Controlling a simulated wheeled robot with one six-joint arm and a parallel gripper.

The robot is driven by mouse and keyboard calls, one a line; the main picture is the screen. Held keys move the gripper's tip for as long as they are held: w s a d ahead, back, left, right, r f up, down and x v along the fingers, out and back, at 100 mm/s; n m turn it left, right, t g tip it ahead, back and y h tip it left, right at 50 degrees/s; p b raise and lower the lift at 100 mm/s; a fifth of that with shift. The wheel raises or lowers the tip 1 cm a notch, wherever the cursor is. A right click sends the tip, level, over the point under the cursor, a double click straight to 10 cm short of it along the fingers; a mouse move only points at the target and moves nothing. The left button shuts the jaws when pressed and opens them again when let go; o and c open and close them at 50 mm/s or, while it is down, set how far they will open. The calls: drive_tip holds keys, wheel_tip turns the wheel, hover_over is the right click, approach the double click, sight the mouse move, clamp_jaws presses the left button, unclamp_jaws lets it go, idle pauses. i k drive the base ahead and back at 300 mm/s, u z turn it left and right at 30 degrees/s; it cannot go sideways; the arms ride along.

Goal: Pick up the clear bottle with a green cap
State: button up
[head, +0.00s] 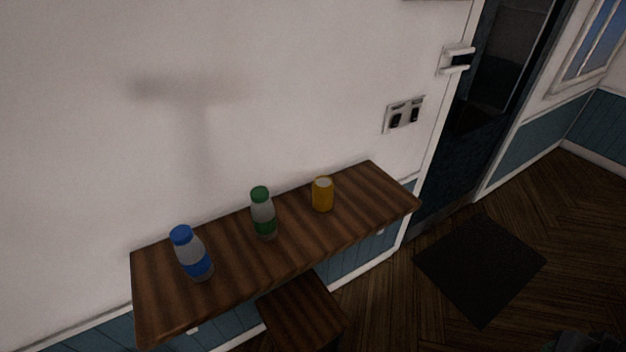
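The clear bottle with a green cap (263,213) stands upright on a wooden wall shelf (362,220). It has a green band round its lower part. It stands between a blue-capped bottle on its left and a yellow can on its right, apart from both. Nothing hides it from the head view. My gripper does not clearly show in this view.
The blue-capped bottle (192,254) and the yellow can (322,195) stand on the same shelf, against a white wall (300,80). A wooden stool (303,310) is under the shelf's front edge. A dark mat (481,268) lies on the floor by the doorway.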

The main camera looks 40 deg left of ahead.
sight(262, 209)
drive_tip(key=i, duration=1.25)
drive_tip(key=u, duration=4.85)
drive_tip(key=i, duration=0.5)
